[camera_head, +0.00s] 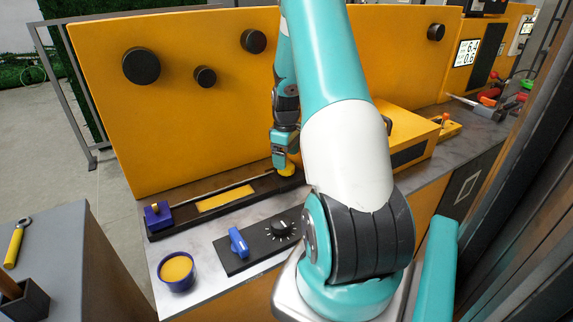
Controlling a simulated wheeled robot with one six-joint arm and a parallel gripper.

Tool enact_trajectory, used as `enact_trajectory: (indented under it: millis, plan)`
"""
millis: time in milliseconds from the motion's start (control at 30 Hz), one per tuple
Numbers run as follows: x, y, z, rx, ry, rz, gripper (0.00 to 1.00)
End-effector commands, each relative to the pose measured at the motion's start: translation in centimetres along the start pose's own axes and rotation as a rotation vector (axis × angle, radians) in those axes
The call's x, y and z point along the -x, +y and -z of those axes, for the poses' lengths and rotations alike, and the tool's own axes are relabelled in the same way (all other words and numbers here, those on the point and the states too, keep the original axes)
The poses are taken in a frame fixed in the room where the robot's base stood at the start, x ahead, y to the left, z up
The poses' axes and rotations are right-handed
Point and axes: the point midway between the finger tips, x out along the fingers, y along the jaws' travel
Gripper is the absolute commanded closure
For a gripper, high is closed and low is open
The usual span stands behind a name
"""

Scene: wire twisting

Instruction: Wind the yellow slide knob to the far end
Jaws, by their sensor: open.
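The yellow knob (287,171) sits at the right part of a long dark slide rail (181,221) on the grey counter. My gripper (282,166) points down right at the yellow knob, and its fingertips overlap it in the picture. The gripper is open; I cannot tell whether the fingers touch the knob. A yellow strip (226,198) lies along the middle of the rail. A blue block (157,217) with a small yellow top stands at the rail's left end. My arm hides the area right of the knob.
A blue cup (178,272) with yellow contents stands at the counter's front left. A dark panel with a blue switch (238,242) and a dial (282,229) lies in front of the rail. An orange wall (190,120) with black round knobs rises behind. An orange box (405,137) stands right.

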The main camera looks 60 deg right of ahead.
Motion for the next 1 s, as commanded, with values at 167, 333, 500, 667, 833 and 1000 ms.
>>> enact_trajectory:
  millis: [167, 333, 500, 667, 833, 1000]
  plan:
    - [-2.6, 0.0, 0.0, 0.0, -0.001, 0.001, 0.2]
    - [-3.5, 0.0, 0.0, 0.0, 0.001, -0.001, 0.2]
    - [-3.6, 0.0, 0.0, 0.0, 0.001, -0.001, 0.2]
    - [-3.6, 0.0, 0.0, 0.0, 0.001, -0.001, 0.34]
    - [-3.6, 0.0, 0.0, -0.001, 0.001, -0.001, 0.7]
    - [-3.6, 0.0, 0.0, -0.006, 0.001, -0.001, 0.7]
